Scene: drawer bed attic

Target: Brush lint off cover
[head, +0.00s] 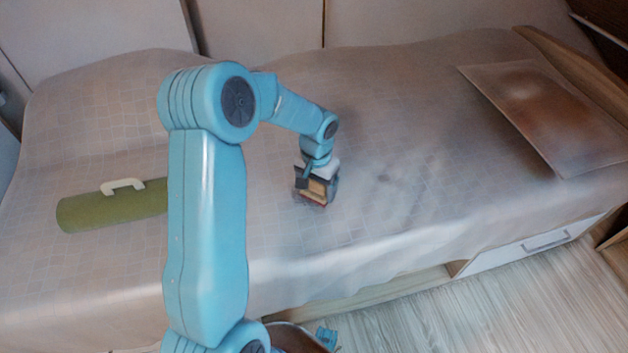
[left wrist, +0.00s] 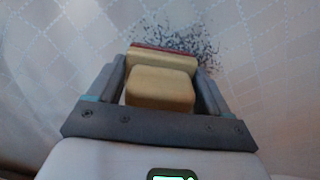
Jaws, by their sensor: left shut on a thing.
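The pale, grid-patterned cover (head: 440,120) lies over the bed and hangs down its front side. My left gripper (head: 316,178) reaches down to the middle of the cover. It is shut on a lint brush (head: 317,192) with a pale wooden grip and a red edge. In the left wrist view the brush (left wrist: 160,88) sits between the two fingers of the left gripper (left wrist: 163,70). Dark specks of lint (left wrist: 198,48) lie scattered on the cover just beyond and right of the brush. Whether the brush touches the cover is hard to tell.
A green roll (head: 110,208) with a white handle lies on the cover at the left, partly hidden by my left arm. A flat brownish pillow (head: 545,108) lies at the right end. A drawer front (head: 525,246) shows below the bed. The cover between brush and pillow is clear of large objects.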

